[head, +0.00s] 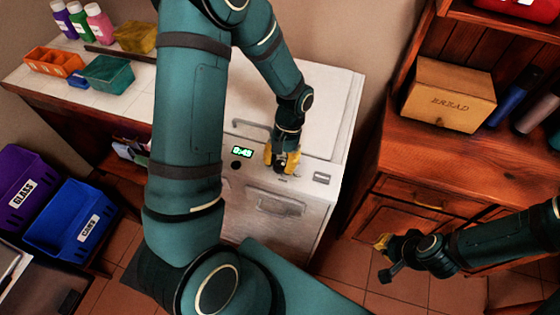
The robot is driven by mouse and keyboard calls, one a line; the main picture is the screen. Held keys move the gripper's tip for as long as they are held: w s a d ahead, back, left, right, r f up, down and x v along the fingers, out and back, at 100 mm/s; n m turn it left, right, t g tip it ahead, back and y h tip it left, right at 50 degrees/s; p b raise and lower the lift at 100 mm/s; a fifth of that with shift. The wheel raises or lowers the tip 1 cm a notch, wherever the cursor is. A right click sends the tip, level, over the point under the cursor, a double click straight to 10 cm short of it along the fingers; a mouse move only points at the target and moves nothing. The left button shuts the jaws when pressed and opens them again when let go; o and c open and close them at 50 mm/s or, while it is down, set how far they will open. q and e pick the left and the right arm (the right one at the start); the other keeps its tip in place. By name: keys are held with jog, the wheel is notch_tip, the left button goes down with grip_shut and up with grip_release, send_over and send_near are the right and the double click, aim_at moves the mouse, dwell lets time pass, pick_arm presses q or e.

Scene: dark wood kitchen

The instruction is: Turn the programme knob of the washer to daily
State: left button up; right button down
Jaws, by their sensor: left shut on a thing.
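The washer (320,200) is a pale machine in the middle of the head view, with a lit green display (242,152) and a small dark round control (236,166) on its top panel. My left gripper (282,164) reaches down to this panel, right of the display. Its yellow fingers are shut on what appears to be the programme knob, which the fingers mostly hide. The knob's marks and pointer cannot be read. My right gripper (385,257) hangs apart at the lower right, away from the washer; its finger opening is unclear.
A wooden cabinet with a bread box (449,94) and bottles stands at the right. A white counter at the left holds bottles, an orange caddy (54,61) and a teal basket (108,74). Purple (28,187) and blue (78,220) bins stand at the lower left.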

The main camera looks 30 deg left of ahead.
pick_arm(q)
jog(key=shift+s, duration=0.1)
dwell(0.3)
jog(key=o, duration=1.2)
jog(key=v, duration=1.2)
jog(key=shift+s, duration=0.1)
